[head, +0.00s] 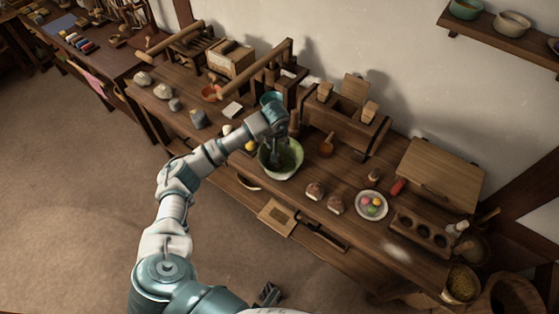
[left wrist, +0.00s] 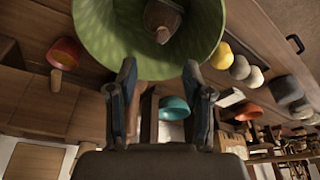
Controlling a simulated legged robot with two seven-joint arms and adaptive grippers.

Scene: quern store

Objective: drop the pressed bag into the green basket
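The green basket (head: 292,167) stands on the long wooden table in the head view. In the left wrist view the green basket (left wrist: 97,32) fills the top, and a brown bag-like thing (left wrist: 162,17) with a pale tip lies inside it. My left gripper (head: 275,158) is over the basket in the head view. In the left wrist view my left gripper (left wrist: 159,70) has its fingers spread apart with nothing between them, and the brown thing is beyond the tips. A dark part at the bottom of the head view seems to be my right gripper (head: 268,295); its fingers are unclear.
Two brown lumps (head: 315,191) lie right of the basket, near a plate (head: 383,207) of coloured pieces. A wooden press-like frame (head: 340,118) stands behind. Stones (head: 163,91) and a grey pot (head: 199,119) are left. The floor in front is clear.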

